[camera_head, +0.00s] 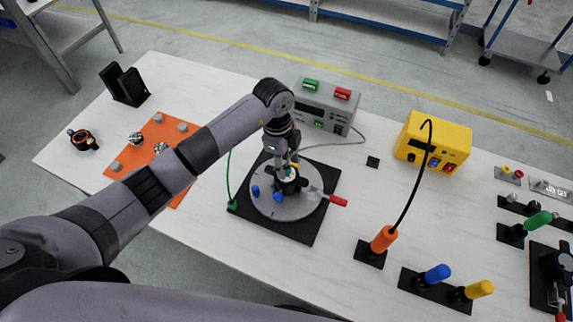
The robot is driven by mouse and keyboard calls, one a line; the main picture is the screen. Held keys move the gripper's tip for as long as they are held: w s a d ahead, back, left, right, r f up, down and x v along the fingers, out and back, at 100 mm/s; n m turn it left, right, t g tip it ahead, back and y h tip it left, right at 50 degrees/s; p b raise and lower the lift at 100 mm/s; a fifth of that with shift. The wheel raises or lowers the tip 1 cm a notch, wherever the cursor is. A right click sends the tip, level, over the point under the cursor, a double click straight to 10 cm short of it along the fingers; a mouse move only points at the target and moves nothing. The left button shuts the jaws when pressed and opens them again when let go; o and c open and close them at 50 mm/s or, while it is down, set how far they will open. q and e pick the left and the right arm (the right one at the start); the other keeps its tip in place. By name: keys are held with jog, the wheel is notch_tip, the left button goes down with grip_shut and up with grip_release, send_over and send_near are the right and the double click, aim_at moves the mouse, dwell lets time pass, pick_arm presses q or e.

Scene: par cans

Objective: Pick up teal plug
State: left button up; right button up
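My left gripper (283,160) points down over a grey round plate (262,206) on a black square base (322,220). A small teal part (289,172), which looks like the teal plug, shows at its fingertips above the dark middle of the plate. The fingers hide much of it, and I cannot tell whether they are closed on it. Blue plugs (278,196) and a yellow part (295,166) sit close around it on the fixture. My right gripper is not in view.
A red-handled lever (337,200) sticks out to the right of the plate. A grey tester box (325,105) stands behind, with a cable. An orange-handled tool (383,239), a yellow box (432,142) and an orange board (150,150) stand on the white table.

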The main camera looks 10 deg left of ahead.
pick_arm(q)
jog(key=shift+f, duration=0.85)
jog(key=c, duration=0.9)
